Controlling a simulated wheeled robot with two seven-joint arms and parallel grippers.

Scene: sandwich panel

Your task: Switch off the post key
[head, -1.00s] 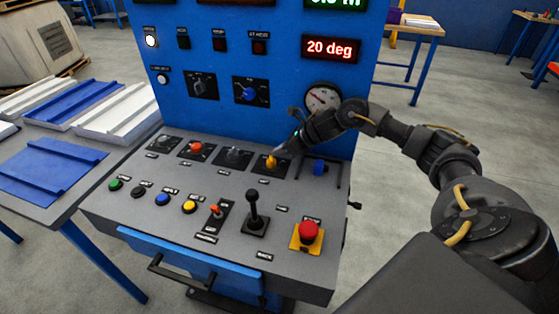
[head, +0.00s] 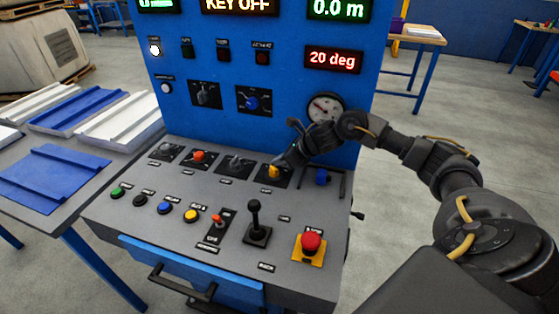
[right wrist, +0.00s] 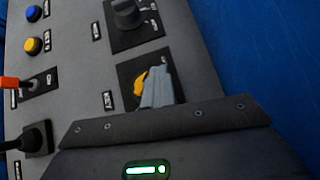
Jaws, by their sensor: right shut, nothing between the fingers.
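A yellow key-like knob (head: 274,172) sits on a dark square plate at the right end of the back row of the sloped panel (head: 180,235). It also shows in the right wrist view (right wrist: 138,84), partly hidden by my fingers. My right gripper (head: 284,162) is shut with nothing between its fingers. Its fingertips (right wrist: 158,88) are right beside the yellow knob; I cannot tell whether they touch it. A display (head: 238,5) at the top reads "KEY OFF". My left gripper is not in view.
The back row also has a grey knob (head: 235,162) and an orange-red knob (head: 198,156). A black lever (head: 256,222), a red mushroom button (head: 311,242) and several coloured buttons are nearer the front. A gauge (head: 325,107) is on the upright panel behind my wrist.

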